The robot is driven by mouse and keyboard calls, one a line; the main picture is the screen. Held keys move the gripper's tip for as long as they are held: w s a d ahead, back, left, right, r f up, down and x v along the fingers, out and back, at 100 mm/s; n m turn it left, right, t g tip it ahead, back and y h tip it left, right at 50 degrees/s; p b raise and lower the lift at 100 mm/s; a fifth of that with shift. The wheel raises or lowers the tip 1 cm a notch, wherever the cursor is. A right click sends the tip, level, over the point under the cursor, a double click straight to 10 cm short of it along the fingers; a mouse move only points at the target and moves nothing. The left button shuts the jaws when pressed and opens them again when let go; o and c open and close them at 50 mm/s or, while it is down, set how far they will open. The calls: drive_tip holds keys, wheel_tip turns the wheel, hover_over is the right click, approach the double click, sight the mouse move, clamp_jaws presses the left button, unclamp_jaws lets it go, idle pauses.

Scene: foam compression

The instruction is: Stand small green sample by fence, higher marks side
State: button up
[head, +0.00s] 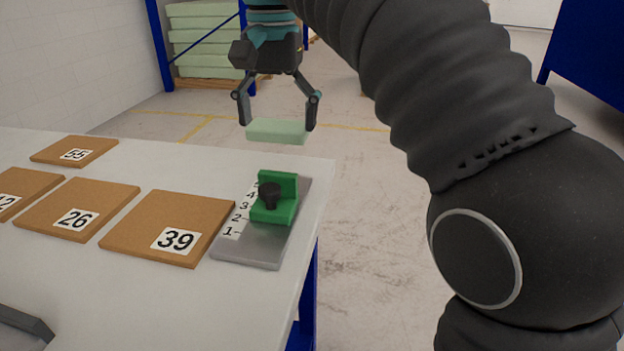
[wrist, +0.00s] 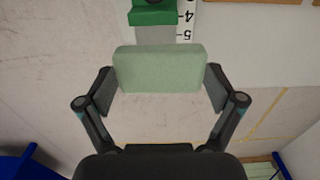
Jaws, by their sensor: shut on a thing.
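My gripper (head: 276,118) is shut on a pale green foam sample (head: 277,132), a small flat block held level in the air, its ends between the two fingers. The sample also shows in the wrist view (wrist: 160,69). A bright green fence (head: 283,197) with a black knob (head: 269,195) stands on a grey metal plate (head: 262,246) marked 1 to 5. Marks 4 and 5 are at the plate's far end. The held sample is above and beyond that end, apart from the fence. In the wrist view, the fence (wrist: 152,17) is just past the sample, which hides part of the plate.
The white table (head: 120,285) bears several brown numbered boards, with board 39 (head: 170,228) closest to the plate on its left. The table's right edge runs close beside the plate. Open floor lies beyond. A blue rack (head: 160,45) with green slabs stands at the back.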

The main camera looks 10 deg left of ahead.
wheel_tip(320, 180, down, 10)
drive_tip(key=shift+d+r+b, duration=0.1)
drive_tip(key=shift+d+b, duration=0.05)
drive_tip(key=shift+b, duration=0.55)
drive_tip(key=o, duration=0.6)
drive_tip(key=shift+c, duration=0.2)
wheel_tip(320, 180, up, 12)
drive_tip(key=shift+r+p, duration=0.1)
drive_tip(key=shift+p, duration=0.6)
